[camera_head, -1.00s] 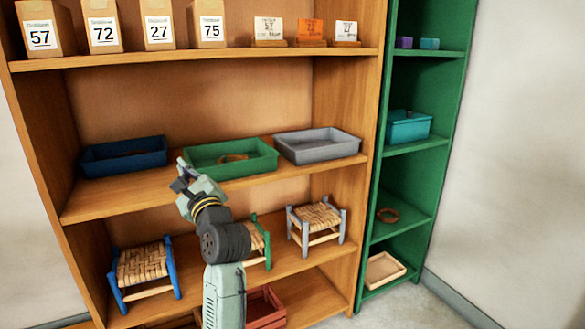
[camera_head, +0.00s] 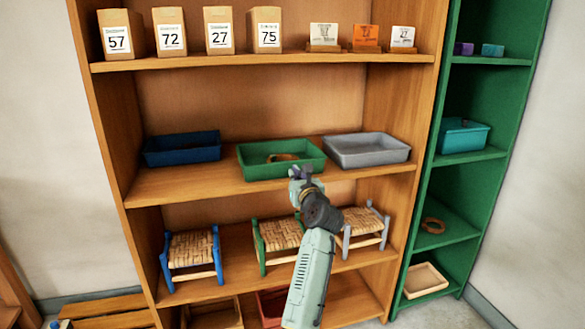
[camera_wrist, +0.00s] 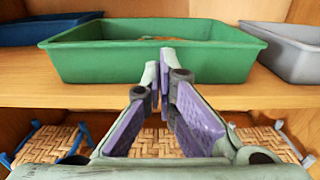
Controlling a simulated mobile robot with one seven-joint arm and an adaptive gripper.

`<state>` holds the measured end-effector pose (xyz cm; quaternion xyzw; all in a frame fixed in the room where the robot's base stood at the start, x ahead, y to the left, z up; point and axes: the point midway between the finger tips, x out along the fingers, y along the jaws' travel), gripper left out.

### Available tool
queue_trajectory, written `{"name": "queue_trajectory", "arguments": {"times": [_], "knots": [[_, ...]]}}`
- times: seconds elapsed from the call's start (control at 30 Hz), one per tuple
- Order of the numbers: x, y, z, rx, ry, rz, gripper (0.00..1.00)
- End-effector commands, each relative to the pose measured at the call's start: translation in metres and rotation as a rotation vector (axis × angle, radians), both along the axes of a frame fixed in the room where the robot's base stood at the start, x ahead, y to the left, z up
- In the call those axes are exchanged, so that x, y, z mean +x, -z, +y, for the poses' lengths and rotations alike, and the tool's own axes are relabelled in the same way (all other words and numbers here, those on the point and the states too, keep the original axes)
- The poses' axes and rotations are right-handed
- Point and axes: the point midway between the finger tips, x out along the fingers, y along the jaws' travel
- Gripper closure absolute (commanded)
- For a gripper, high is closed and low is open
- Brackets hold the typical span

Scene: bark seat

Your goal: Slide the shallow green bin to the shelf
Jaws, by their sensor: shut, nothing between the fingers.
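The shallow green bin (camera_head: 262,170) sits on the middle shelf (camera_head: 200,187) of the wooden bookcase, between a blue bin and a grey bin. Something brown and ring-like (camera_head: 283,157) lies inside it. The bin fills the upper middle of the wrist view (camera_wrist: 100,64). My gripper (camera_head: 300,171) is in front of the bin's lower right front in the head view. In the wrist view its fingertips (camera_wrist: 158,66) are together and empty, overlapping the bin's front wall. I cannot tell whether they touch it.
The blue bin (camera_head: 182,150) stands left and the grey bin (camera_head: 366,152) close at right. Woven stools (camera_head: 192,252) stand on the shelf below. Numbered bags (camera_head: 118,36) and small cards (camera_head: 366,36) are above. A green shelf unit (camera_head: 490,110) with a teal bin (camera_head: 463,137) stands at right.

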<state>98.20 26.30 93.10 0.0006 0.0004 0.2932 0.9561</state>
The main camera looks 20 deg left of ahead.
Motion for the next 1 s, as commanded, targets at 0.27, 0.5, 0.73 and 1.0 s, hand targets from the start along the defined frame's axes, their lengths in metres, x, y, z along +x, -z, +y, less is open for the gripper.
{"name": "queue_trajectory", "arguments": {"times": [0.27,0.5,0.73,1.0], "knots": [[0.023,-0.001,0.015,0.000,0.001,0.000,1.00],[0.026,0.000,0.017,0.000,0.001,-0.001,1.00],[0.027,0.000,0.018,-0.001,0.001,-0.001,1.00],[0.058,-0.002,0.038,0.001,-0.001,0.002,1.00]]}}
